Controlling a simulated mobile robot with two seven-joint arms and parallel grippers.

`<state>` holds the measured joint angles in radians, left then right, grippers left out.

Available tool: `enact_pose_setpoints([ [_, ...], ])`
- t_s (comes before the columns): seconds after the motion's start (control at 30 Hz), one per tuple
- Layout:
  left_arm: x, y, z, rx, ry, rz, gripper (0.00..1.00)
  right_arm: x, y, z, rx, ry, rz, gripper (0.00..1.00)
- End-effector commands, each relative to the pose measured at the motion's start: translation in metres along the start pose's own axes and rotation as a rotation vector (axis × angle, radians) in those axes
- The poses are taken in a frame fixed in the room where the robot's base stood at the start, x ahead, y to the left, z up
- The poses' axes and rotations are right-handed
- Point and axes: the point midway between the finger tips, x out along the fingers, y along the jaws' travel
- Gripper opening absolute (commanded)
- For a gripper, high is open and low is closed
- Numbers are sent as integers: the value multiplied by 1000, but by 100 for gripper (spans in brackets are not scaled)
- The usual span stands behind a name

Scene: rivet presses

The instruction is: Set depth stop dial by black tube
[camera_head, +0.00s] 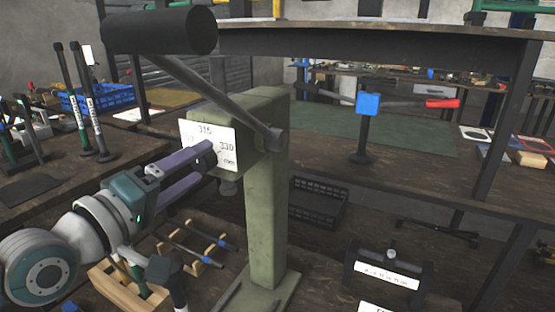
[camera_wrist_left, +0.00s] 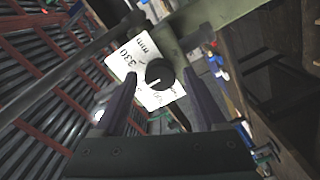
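The green press (camera_head: 266,190) stands upright in the middle of the head view, with a long lever ending in a thick black cylindrical grip (camera_head: 160,31). A white scale plate (camera_head: 222,134) marked 315, 330 and mm is on its head. In the left wrist view, the round black dial (camera_wrist_left: 160,74) with a white pointer line sits on this plate (camera_wrist_left: 122,62). My left gripper (camera_head: 207,163) is open, its purple fingers reaching to the plate. In the wrist view its fingertips lie to either side of the dial; contact is not visible. My right gripper is not in view.
Two black upright rods (camera_head: 88,105) with labels stand at the left near a blue crate (camera_head: 100,97). A wooden rack (camera_head: 127,285) is below my left arm. A black press with a blue head (camera_head: 368,104) is behind right. A black labelled holder (camera_head: 387,275) is front right.

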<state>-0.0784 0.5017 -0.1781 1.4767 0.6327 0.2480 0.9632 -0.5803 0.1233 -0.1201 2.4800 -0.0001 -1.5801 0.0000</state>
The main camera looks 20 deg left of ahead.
Motion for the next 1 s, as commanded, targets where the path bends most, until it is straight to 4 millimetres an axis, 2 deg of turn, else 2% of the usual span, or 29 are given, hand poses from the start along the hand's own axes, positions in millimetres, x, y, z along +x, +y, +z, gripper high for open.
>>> enact_pose_setpoints([
  [0.37,-4,0,0,0,0,-1,80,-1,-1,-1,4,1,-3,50],
  [0.47,-16,0,0,-1,-1,-2,80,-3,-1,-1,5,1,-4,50],
  [0.8,-77,0,0,0,-3,-4,80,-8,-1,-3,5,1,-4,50],
  [1.0,-96,0,0,0,0,0,80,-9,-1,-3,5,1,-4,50],
])
